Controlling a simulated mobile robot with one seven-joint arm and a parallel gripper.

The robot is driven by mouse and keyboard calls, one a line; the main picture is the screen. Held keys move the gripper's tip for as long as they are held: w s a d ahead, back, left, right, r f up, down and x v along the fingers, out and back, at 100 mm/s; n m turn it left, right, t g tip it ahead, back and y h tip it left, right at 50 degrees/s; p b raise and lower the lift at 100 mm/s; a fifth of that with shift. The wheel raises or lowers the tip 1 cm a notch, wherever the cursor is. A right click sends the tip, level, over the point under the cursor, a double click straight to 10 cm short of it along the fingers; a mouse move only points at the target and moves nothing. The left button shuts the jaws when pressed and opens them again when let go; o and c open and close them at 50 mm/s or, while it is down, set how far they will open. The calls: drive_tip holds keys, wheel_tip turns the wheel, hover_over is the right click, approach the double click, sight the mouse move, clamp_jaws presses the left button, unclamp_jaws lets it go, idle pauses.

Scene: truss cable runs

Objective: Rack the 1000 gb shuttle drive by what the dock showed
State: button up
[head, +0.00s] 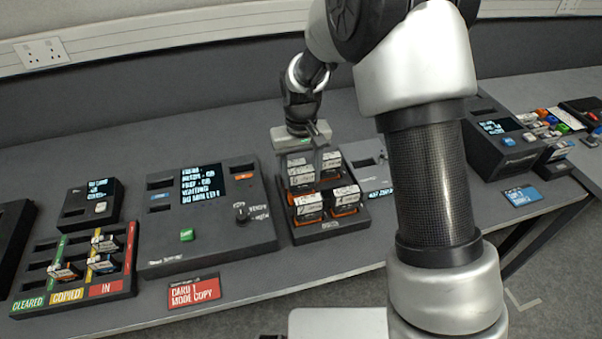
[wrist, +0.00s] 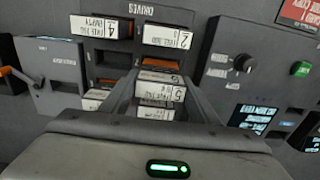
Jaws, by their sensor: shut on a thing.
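The drive rack (head: 330,232), marked "DRIVES" in the wrist view, holds several drives with white labels and orange parts. My gripper (head: 303,168) is over the rack's back left part, pointing down. In the wrist view its fingers close on a drive labelled 5 (wrist: 160,88); the rest of its label is too small to read surely. A drive labelled 4, EMPTY (wrist: 94,27) and one labelled 2 (wrist: 167,36) sit in the rack. Other drives are partly hidden by my gripper. The dock console (head: 207,215) has a lit screen, whose text is blurred, and a knob.
A card tray (head: 75,268) marked CLEARED, COPIED and IN stands at left, holding several cards. A red sign (head: 194,292) reads "CARD 1 MODE COPY". A small screen box (head: 90,203) stands behind the tray. Another console (head: 505,140) stands at right, beyond my arm.

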sight(301, 183)
drive_tip(key=shift+f+b, duration=1.15)
drive_tip(key=shift+f, duration=0.5)
idle(1.1)
drive_tip(key=o, duration=1.5)
drive_tip(key=shift+o, duration=0.4)
drive_tip(key=shift+o, duration=1.2)
drive_tip(key=shift+r, duration=0.1)
drive_tip(key=shift+r+p, duration=2.5)
drive_tip(key=shift+r, duration=1.2)
